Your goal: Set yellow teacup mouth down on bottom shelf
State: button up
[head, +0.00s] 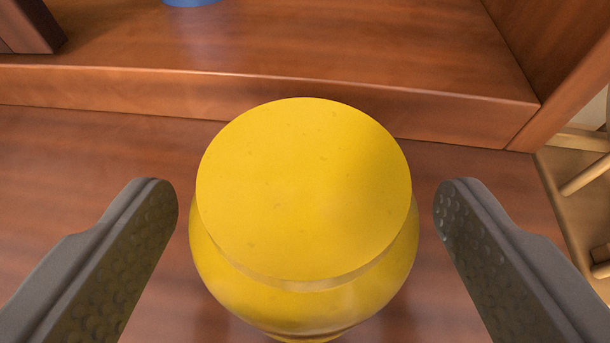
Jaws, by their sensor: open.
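The yellow teacup (304,190) is in the middle of the head view, close to the camera. A flat, round yellow face is turned up toward me, and the body bulges below it and narrows toward the bottom of the picture. No handle shows, and its underside is hidden. My gripper (305,192) is open, with one finger on each side of the teacup. A clear gap shows between each finger and the cup. A raised reddish-brown wooden shelf (300,45) lies behind the cup; I cannot tell which shelf level it is.
A lower wooden surface (90,150) lies in front of the shelf's raised front edge. A blue object (192,2) is cut off at the top. A dark wooden block (30,25) stands at top left, and a wooden side panel (570,60) rises at right. The shelf's middle is clear.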

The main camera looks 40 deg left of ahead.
jog(key=shift+c, duration=0.5)
jog(key=c, duration=1.1)
jog(key=shift+c, duration=0.2)
